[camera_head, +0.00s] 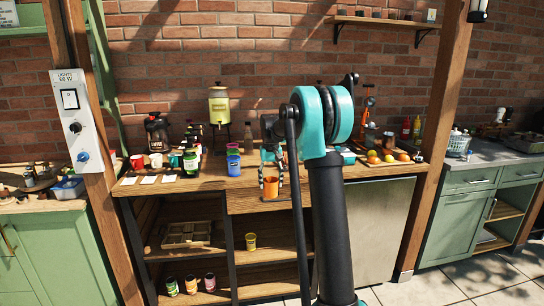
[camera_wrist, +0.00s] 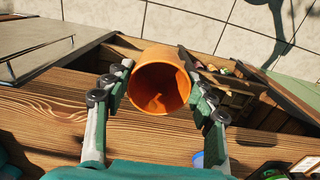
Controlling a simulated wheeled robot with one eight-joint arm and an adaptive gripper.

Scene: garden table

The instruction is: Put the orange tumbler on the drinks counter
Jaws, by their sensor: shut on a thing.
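The orange tumbler (camera_head: 270,188) is held by my gripper (camera_head: 271,178) near the front edge of the wooden drinks counter (camera_head: 215,183). In the wrist view the tumbler (camera_wrist: 148,58) sits between the two fingers, with its open mouth toward the camera. The fingers (camera_wrist: 160,82) are shut on its sides. In that view it overlaps the front edge of the planks (camera_wrist: 50,125), with the lower shelves and paving beyond. I cannot tell whether its base touches the counter. My arm hides part of the counter to the right.
Blue cups (camera_head: 233,165) stand just left of the tumbler. A drinks dispenser (camera_head: 219,107) stands behind, with mugs and white cards (camera_head: 148,180) farther left. A board with oranges (camera_head: 388,158) lies to the right. A yellow cup (camera_head: 251,242) stands on a shelf below.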

